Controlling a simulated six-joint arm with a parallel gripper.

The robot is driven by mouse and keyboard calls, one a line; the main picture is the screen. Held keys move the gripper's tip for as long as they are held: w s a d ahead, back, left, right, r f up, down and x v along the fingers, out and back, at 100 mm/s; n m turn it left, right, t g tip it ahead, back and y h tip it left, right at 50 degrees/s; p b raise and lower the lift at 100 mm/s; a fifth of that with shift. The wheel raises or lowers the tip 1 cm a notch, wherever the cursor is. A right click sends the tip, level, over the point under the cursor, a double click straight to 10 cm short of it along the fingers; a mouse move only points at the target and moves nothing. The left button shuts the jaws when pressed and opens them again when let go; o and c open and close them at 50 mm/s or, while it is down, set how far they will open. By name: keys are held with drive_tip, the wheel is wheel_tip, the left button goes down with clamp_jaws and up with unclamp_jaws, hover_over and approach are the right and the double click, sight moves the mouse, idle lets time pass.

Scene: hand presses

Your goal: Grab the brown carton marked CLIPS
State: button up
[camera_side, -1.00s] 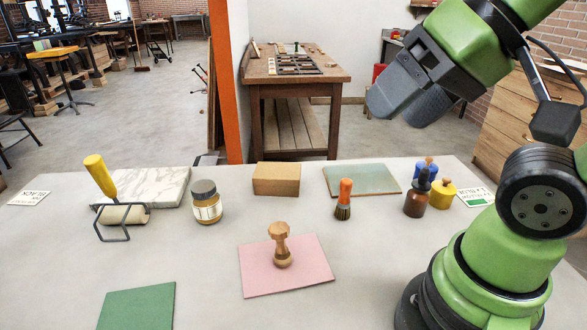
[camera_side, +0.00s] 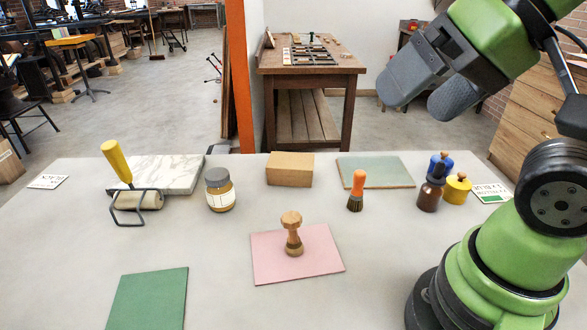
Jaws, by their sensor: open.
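A plain brown carton (camera_side: 289,169) lies flat at the back middle of the table, between the jar and the orange-handled brush. I see no CLIPS marking on its visible faces. My gripper (camera_side: 424,99) is at the upper right, well above the table and to the right of the carton. Its two grey fingers are apart with nothing between them.
A jar (camera_side: 220,190) stands left of the carton and an orange-handled brush (camera_side: 357,190) right of it. A wooden stamp (camera_side: 292,234) stands on a pink sheet (camera_side: 273,262) in front. Bottles (camera_side: 431,192) stand at right; a roller (camera_side: 137,200) rests by the marble slab.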

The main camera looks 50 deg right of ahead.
drive_tip(key=shift+w, duration=0.1)
drive_tip(key=n+g, duration=0.4)
drive_tip(key=n, duration=0.7)
hover_over(295, 160)
drive_tip(key=s+d, duration=0.1)
drive_tip(key=s, duration=0.2)
drive_tip(key=shift+y, duration=0.3)
wheel_tip(295, 160, down, 21)
drive_tip(key=shift+w, duration=0.1)
drive_tip(key=x, duration=0.4)
drive_tip(key=shift+w+d+f, duration=0.1)
drive_tip(key=shift+f, duration=0.15)
drive_tip(key=shift+t, duration=0.3)
drive_tip(key=shift+x, duration=2.9)
drive_tip(key=shift+w+d+f, duration=0.1)
drive_tip(key=shift+d, duration=0.05)
drive_tip(key=shift+c, duration=0.2)
